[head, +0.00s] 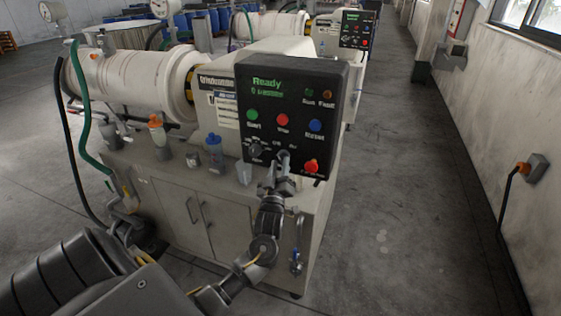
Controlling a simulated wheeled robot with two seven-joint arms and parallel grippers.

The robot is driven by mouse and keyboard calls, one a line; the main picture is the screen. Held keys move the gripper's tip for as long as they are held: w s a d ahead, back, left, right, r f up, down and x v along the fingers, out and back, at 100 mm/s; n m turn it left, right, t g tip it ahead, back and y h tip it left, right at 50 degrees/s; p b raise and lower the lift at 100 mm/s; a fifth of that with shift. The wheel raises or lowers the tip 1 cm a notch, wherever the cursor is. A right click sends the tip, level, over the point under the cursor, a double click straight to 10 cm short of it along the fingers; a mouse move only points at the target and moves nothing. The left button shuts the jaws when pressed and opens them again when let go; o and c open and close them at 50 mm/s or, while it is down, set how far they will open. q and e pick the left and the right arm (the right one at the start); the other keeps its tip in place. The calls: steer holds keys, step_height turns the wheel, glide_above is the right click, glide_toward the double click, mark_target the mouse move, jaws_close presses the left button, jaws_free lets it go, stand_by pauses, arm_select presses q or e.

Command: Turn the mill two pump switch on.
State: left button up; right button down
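A black control panel (290,95) stands on the front end of the nearer mill. It has a lit green "Ready" display (266,83), green, red and blue buttons, and a red mushroom button (311,167) at the lower right. A black rotary knob (256,151) sits at the lower left. My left gripper (283,161) is at the lower middle of the panel. It covers the control there, so I cannot tell which way that control points or whether the fingers touch it. Finger opening is too small to read. No label reading mill two is legible. My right gripper is not in view.
The mill's cabinet (205,215) stands below the panel, with a spray bottle (158,135), a blue-capped bottle (214,150) and a small cup (244,172) on its ledge. A second mill with a similar panel (357,28) stands behind. Floor to the right is clear.

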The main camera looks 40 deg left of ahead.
arm_select(q)
steer(key=shift+w+a+r, duration=0.2)
steer(key=shift+w+a, duration=0.05)
steer(key=shift+w, duration=0.15)
jaws_close()
